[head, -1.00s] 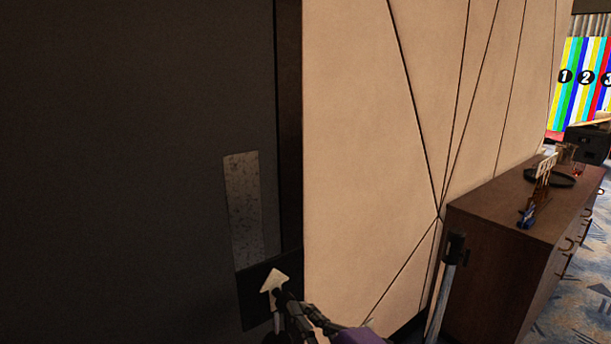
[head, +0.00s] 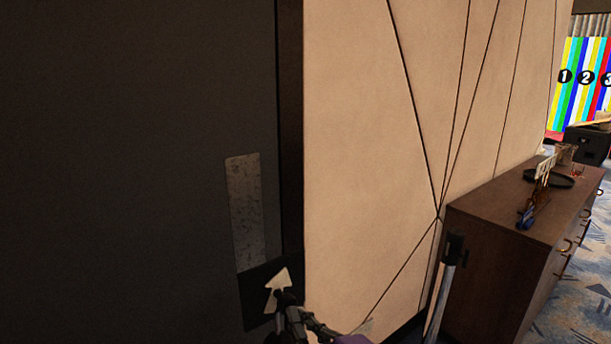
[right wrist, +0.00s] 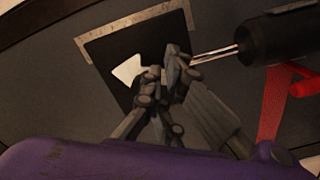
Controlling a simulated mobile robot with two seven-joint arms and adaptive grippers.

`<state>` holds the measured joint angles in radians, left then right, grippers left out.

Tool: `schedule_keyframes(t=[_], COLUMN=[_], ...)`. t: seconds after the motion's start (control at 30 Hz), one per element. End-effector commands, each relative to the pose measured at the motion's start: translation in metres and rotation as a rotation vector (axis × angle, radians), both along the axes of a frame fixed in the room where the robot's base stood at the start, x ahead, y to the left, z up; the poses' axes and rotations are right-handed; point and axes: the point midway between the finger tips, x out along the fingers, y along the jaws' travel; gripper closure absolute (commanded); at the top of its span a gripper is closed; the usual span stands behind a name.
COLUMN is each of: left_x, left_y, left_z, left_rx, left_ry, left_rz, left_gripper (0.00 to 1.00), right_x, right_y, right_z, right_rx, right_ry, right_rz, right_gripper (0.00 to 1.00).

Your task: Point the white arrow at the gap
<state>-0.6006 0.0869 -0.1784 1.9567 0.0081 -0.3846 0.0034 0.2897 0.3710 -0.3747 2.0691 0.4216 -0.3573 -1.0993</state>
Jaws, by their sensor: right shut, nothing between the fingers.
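The white arrow (head: 279,283) sits on a black plate (head: 254,294) low on a dark door-like panel (head: 130,150). In the head view it points up and leans slightly right. My right gripper (head: 287,299) is shut at the arrow's lower end, with its fingertips against or just in front of it; contact is unclear. In the right wrist view, the arrow (right wrist: 127,70) shows left of the dark gripper fingers (right wrist: 172,62), which cover part of it. I cannot make out a clearly marked gap. My left gripper is not in view.
A scratched metal plate (head: 245,212) is above the black plate. A beige panelled wall (head: 370,150) stands right of the panel's dark edge. A brown cabinet (head: 500,255) with a tray (head: 556,180) on top is at right, with a dark-topped post (head: 447,275) before it.

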Motion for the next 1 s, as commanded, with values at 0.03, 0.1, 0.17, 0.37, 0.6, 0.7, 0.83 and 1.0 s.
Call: schedule_keyframes(t=[0.03,0.1,0.17,0.37,0.6,0.7,0.83,1.0], left_x=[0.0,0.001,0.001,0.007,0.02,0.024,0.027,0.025], left_y=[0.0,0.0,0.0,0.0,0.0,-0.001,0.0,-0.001], left_z=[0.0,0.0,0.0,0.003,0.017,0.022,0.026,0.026], left_rx=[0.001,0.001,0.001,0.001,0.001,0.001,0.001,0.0], left_ry=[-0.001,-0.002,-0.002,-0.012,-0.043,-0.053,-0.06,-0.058], left_rz=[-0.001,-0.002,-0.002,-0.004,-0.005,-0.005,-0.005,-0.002], left_gripper=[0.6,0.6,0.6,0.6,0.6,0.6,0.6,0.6], right_x=[-0.001,0.0,0.001,-0.001,-0.024,-0.033,-0.043,-0.046], right_y=[0.001,0.0,-0.001,-0.006,-0.023,-0.03,-0.037,-0.039], right_z=[0.002,0.0,-0.002,-0.005,-0.003,-0.004,-0.004,-0.005], right_rx=[0.003,0.001,0.001,0.0,-0.003,-0.003,-0.001,0.001], right_ry=[-0.004,-0.004,-0.004,-0.003,-0.005,-0.005,-0.005,-0.002], right_rz=[0.003,0.002,0.002,0.0,0.0,0.0,-0.001,0.0], right_gripper=[1.0,1.0,1.0,1.0,1.0,1.0,1.0,1.0])
